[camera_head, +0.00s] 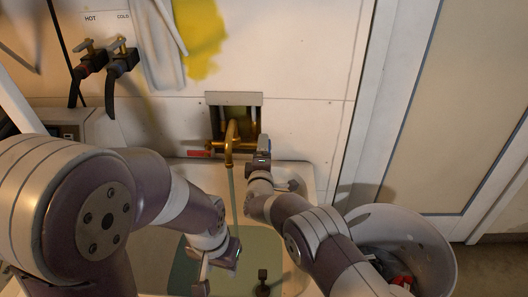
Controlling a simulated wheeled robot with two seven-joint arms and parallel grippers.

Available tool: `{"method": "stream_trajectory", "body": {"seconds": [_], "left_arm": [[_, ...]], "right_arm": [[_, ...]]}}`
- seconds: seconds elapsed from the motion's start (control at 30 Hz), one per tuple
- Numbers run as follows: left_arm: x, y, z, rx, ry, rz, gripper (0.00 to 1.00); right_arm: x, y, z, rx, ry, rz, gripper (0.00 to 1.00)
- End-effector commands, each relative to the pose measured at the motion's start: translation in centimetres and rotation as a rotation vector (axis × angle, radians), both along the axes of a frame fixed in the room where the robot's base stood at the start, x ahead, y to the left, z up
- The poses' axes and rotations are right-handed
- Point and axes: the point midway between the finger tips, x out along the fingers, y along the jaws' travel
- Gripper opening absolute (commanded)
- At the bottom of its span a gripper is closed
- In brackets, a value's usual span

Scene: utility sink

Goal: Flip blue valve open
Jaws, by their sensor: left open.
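A brass faucet (231,138) comes out of a recessed wall box above the sink. A red valve handle (199,153) sticks out on its left side. I cannot make out a blue valve; the right side of the faucet is largely covered by my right gripper (263,146). That gripper is close beside the faucet, and its fingers are too small and hidden to read. My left gripper (215,272) is low over the sink basin, open, well below the faucet. A thin greenish stream, seemingly water, drops from the spout.
The sink (307,180) has greenish water and a dark upright piece (262,281) in its basin. A grey bin (402,232) with rubbish stands at right. Hot and cold taps (122,57) with dark hoses are on the wall at upper left. A door is at right.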

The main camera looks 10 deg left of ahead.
Motion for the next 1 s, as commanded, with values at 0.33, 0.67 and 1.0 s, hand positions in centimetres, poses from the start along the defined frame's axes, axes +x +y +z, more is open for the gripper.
{"method": "stream_trajectory", "body": {"seconds": [0.33,0.67,1.0], "left_arm": [[0.0,0.0,0.1,0.0,0.0,0.0,0.45],[0.0,0.0,0.0,0.0,0.0,0.0,0.45],[0.0,0.0,0.1,0.0,0.0,0.0,0.45]], "right_arm": [[0.0,0.0,-0.2,-0.031,-0.003,0.0,0.5],[0.0,0.0,-0.2,-0.031,-0.003,0.0,1.0],[-1.3,-0.1,-0.1,-0.03,-0.003,0.001,1.0]]}}
